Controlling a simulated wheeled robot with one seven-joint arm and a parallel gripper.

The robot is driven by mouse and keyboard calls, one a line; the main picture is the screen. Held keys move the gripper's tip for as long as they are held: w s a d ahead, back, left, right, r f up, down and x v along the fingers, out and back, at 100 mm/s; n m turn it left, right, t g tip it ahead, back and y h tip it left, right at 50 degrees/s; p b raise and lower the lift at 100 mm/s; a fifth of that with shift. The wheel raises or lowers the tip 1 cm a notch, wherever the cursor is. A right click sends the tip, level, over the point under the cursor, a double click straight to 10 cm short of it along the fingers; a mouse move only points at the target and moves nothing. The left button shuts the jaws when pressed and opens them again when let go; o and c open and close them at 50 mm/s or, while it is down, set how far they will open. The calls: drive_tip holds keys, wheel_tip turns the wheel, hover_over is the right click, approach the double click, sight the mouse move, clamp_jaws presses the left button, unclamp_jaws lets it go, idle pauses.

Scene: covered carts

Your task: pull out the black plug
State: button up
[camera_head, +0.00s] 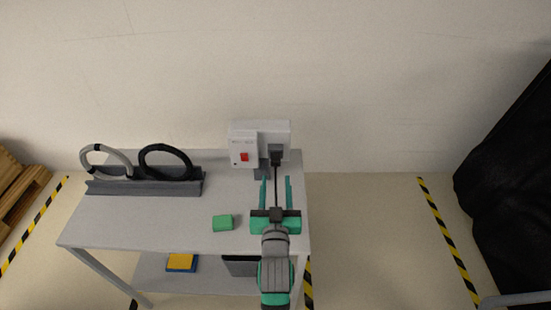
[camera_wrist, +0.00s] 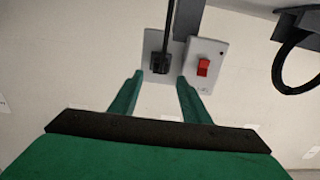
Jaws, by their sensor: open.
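The black plug (camera_head: 277,155) sits in the light grey socket box (camera_head: 276,132) at the back right of the cart. A black cord runs from the plug toward me, between my fingers in the picture. In the wrist view the plug (camera_wrist: 160,63) shows in its socket plate (camera_wrist: 152,43), beyond my fingertips. My gripper (camera_head: 275,182) is open, with its green fingers pointing at the socket box. The fingers are apart from the plug, one to each side of its line in the wrist view (camera_wrist: 160,83). Nothing is held.
A box with a red switch (camera_head: 244,157) adjoins the socket on the left. A grey rack (camera_head: 145,187) holds a light ring (camera_head: 104,148) and a black ring (camera_head: 165,148). A green block (camera_head: 223,222) lies left of my gripper. The cart's middle top is clear.

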sight(275, 163)
drive_tip(key=w, duration=0.7)
drive_tip(key=shift+w+a, duration=0.15)
drive_tip(key=shift+w, duration=0.75)
drive_tip(key=shift+w, duration=0.15)
idle(0.6)
drive_tip(key=shift+s, duration=0.2)
